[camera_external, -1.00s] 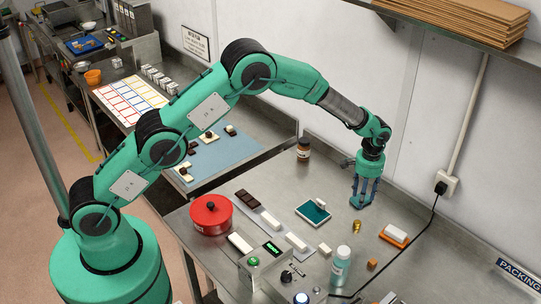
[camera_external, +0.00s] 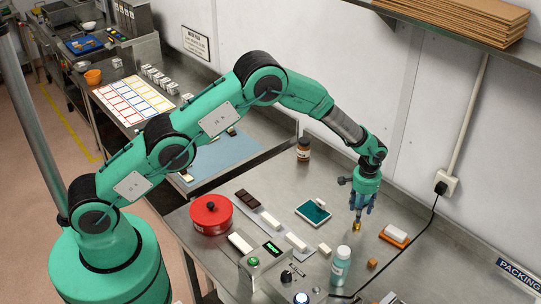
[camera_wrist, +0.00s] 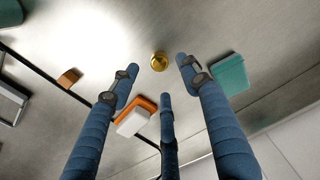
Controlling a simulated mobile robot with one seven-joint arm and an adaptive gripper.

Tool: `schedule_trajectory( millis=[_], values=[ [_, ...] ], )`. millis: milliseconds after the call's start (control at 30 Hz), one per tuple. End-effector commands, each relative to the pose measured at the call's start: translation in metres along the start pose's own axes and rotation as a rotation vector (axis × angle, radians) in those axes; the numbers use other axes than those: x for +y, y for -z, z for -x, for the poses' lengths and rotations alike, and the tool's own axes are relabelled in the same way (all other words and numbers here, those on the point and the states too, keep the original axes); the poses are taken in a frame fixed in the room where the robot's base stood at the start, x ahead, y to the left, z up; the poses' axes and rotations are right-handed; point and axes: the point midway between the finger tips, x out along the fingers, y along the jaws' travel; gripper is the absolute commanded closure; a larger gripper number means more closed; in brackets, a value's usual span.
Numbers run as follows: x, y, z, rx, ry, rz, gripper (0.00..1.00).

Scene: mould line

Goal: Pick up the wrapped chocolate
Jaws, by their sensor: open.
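The wrapped chocolate is a small gold piece on the steel table, and it shows in the wrist view (camera_wrist: 159,61) just beyond my fingertips, between them. In the external view the gold piece (camera_external: 357,226) is right at the tips of my gripper (camera_external: 361,213), partly hidden by the fingers. My gripper (camera_wrist: 160,80) has blue fingers spread apart with nothing between them. It points down over the chocolate. I cannot tell whether any finger touches it.
An orange block with a white top (camera_external: 395,235) lies right of the gripper, near a black cable (camera_external: 418,236). A teal-topped tray (camera_external: 314,211) is to the left. A bottle (camera_external: 341,267) and a small orange-brown cube (camera_external: 372,263) stand nearer the front.

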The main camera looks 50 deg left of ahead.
Motion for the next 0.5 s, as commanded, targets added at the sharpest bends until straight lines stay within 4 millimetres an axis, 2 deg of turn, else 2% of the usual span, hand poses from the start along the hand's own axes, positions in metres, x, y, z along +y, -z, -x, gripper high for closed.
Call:
schedule_trajectory(
  millis=[133,500],
  values=[
    [-0.0001,-0.0003,-0.0082,-0.001,0.000,0.000,0.54],
    [-0.0001,-0.0002,-0.0096,0.000,0.000,0.000,0.54]
  ],
)
